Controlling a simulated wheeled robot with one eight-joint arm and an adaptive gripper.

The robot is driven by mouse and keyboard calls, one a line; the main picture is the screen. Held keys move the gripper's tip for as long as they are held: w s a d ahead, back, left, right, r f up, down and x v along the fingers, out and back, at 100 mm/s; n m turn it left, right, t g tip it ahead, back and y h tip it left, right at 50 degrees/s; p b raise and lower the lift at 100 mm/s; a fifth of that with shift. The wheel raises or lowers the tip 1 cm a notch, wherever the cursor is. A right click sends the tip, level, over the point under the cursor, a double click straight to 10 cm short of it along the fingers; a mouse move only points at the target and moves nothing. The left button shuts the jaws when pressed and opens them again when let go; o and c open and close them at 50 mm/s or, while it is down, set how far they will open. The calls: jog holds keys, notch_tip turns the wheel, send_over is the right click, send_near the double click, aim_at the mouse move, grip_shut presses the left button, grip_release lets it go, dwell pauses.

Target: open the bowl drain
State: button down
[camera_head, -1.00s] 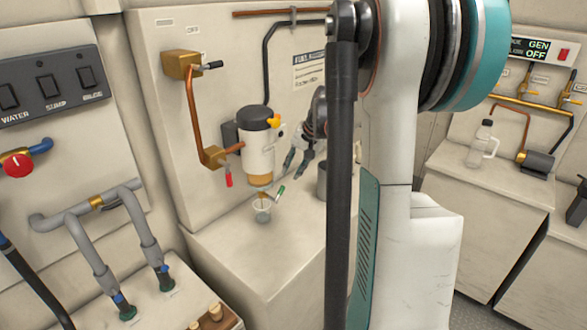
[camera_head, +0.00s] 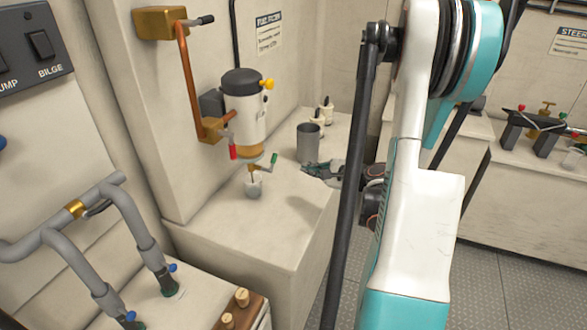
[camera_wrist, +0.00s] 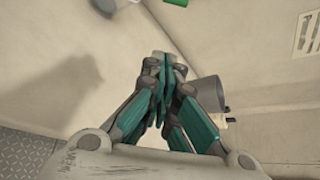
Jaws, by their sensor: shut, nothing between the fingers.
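The fuel filter (camera_head: 245,112) is a white cylinder with a dark cap on the wall. Its amber bowl (camera_head: 249,151) is at the bottom. Beneath it is a small brass drain with a green handle (camera_head: 273,160), angled up to the right. Its end also shows at the top edge of the wrist view (camera_wrist: 176,2). A small clear cup (camera_head: 254,188) stands under the drain. My gripper (camera_head: 306,169) is shut and empty, right of the green handle and apart from it, pointing left. In the wrist view its fingertips (camera_wrist: 160,58) are together below the handle.
A grey metal canister (camera_head: 308,144) stands just behind my gripper; it also shows in the wrist view (camera_wrist: 206,90). Small white bottles (camera_head: 322,113) stand behind it. A red-handled lever (camera_head: 232,148) hangs left of the bowl. The front of the ledge (camera_head: 250,235) is clear.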

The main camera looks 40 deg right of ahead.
jog(key=b+x, duration=0.3)
jog(key=x, duration=0.7)
jog(key=a+r, duration=0.2)
jog(key=shift+s+a+r, duration=0.25)
jog(key=shift+a+r, duration=0.15)
jog(key=shift+w, duration=0.1)
jog(key=shift+r, duration=0.15)
